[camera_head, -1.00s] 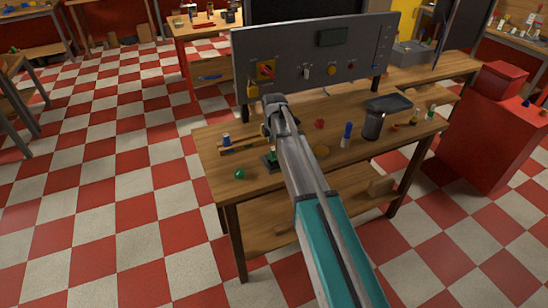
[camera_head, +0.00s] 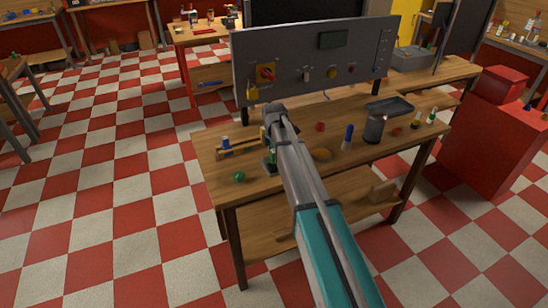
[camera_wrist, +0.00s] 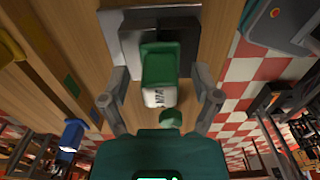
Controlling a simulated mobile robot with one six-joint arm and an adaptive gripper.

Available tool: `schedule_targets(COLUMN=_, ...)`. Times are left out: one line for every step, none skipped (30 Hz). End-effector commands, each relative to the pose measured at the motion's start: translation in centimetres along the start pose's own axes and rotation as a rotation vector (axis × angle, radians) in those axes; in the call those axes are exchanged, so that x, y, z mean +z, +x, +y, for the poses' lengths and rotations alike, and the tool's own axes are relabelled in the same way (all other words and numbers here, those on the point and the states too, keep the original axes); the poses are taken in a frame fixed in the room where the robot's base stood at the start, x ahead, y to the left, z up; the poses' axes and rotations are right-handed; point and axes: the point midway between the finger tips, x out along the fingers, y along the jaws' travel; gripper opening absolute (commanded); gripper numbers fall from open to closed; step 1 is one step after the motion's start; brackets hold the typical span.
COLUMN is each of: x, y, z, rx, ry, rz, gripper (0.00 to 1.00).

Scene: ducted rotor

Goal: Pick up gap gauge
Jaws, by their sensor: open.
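A green piece with a white, marked end (camera_wrist: 158,75), which looks like the gap gauge, stands at a grey and black block (camera_wrist: 125,40) on the wooden bench. In the wrist view it lies between the two fingers of my gripper (camera_wrist: 160,88), with a visible space on each side. The fingers are open and do not appear to touch it. In the head view a green part (camera_head: 269,163) shows just left of my arm. My arm hides much of that spot, and the fingertips are hard to make out there.
The bench (camera_head: 225,190) also bears a green ball (camera_head: 239,177), a wooden piece with a blue-topped item (camera_head: 225,143), a blue-capped bottle (camera_head: 347,137) and a dark canister (camera_head: 374,127). A grey control panel (camera_head: 300,65) rises behind my arm.

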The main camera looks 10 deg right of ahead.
Motion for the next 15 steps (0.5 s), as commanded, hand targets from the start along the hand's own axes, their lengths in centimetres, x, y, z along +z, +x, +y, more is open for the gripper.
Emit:
schedule_targets(x=0.00, y=0.00, z=0.00, rx=0.000, ry=0.000, rz=0.000, gripper=0.80)
schedule_targets(x=0.00, y=0.00, z=0.00, rx=0.000, ry=0.000, rz=0.000, gripper=0.80)
schedule_targets(x=0.00, y=0.00, z=0.00, rx=0.000, ry=0.000, rz=0.000, gripper=0.76)
schedule_targets(x=0.00, y=0.00, z=0.00, rx=0.000, ry=0.000, rz=0.000, gripper=0.71)
schedule_targets(x=0.00, y=0.00, z=0.00, rx=0.000, ry=0.000, rz=0.000, gripper=0.65)
schedule_targets(x=0.00, y=0.00, z=0.00, rx=0.000, ry=0.000, rz=0.000, gripper=0.58)
schedule_targets(x=0.00, y=0.00, z=0.00, rx=0.000, ry=0.000, rz=0.000, gripper=0.52)
schedule_targets(x=0.00, y=0.00, z=0.00, rx=0.000, ry=0.000, rz=0.000, gripper=0.47)
schedule_targets(x=0.00, y=0.00, z=0.00, rx=0.000, ry=0.000, rz=0.000, gripper=0.39)
schedule_targets(x=0.00, y=0.00, z=0.00, rx=0.000, ry=0.000, rz=0.000, gripper=0.34)
schedule_targets(x=0.00, y=0.00, z=0.00, rx=0.000, ry=0.000, rz=0.000, gripper=0.28)
schedule_targets(x=0.00, y=0.00, z=0.00, rx=0.000, ry=0.000, rz=0.000, gripper=0.21)
schedule_targets(x=0.00, y=0.00, z=0.00, rx=0.000, ry=0.000, rz=0.000, gripper=0.15)
schedule_targets(x=0.00, y=0.00, z=0.00, rx=0.000, ry=0.000, rz=0.000, gripper=0.09)
schedule_targets(x=0.00, y=0.00, z=0.00, rx=0.000, ry=0.000, rz=0.000, gripper=0.02)
